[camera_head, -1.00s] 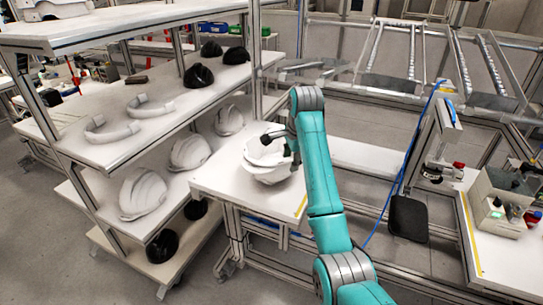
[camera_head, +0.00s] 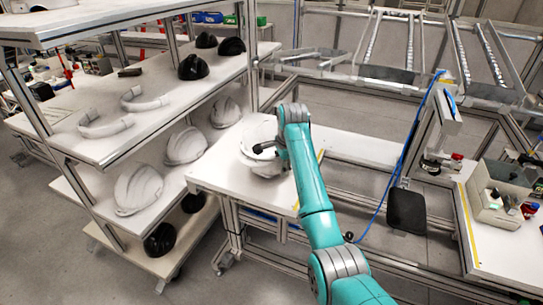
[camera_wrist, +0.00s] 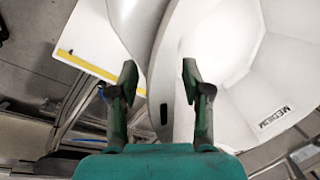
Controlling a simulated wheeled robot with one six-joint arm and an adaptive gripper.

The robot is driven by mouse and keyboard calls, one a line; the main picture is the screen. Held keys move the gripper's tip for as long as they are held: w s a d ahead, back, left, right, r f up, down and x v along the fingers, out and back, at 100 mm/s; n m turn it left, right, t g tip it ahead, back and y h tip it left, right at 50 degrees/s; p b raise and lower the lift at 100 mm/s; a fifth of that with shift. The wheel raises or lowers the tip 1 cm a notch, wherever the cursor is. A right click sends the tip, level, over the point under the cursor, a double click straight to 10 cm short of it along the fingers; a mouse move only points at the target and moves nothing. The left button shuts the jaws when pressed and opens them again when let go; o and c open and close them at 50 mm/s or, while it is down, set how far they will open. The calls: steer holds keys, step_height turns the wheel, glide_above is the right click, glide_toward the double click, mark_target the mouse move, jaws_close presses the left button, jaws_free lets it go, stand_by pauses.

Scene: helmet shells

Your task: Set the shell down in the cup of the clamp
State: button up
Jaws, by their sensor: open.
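A white helmet shell (camera_head: 256,138) rests on the white table at the centre of the head view. In the wrist view its pale inside (camera_wrist: 235,50) opens upward, with a "MEDIUM" label at the right. My gripper (camera_wrist: 160,78) is open, with one finger on each side of the shell's rim. I cannot tell whether either finger touches it. In the head view my gripper (camera_head: 268,152) is at the shell's near right side and covers part of it. I cannot make out the clamp's cup clearly; anything under the shell is hidden.
The white table (camera_head: 225,180) has bare surface around the shell. A rack (camera_head: 130,145) at the left holds several white and black helmets. A post-mounted device (camera_head: 440,150) and a bench (camera_head: 490,240) with a grey box stand at the right.

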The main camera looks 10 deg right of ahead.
steer(key=shift+w+f, duration=0.15)
steer(key=shift+f, duration=0.35)
jaws_close()
steer(key=shift+r, duration=0.1)
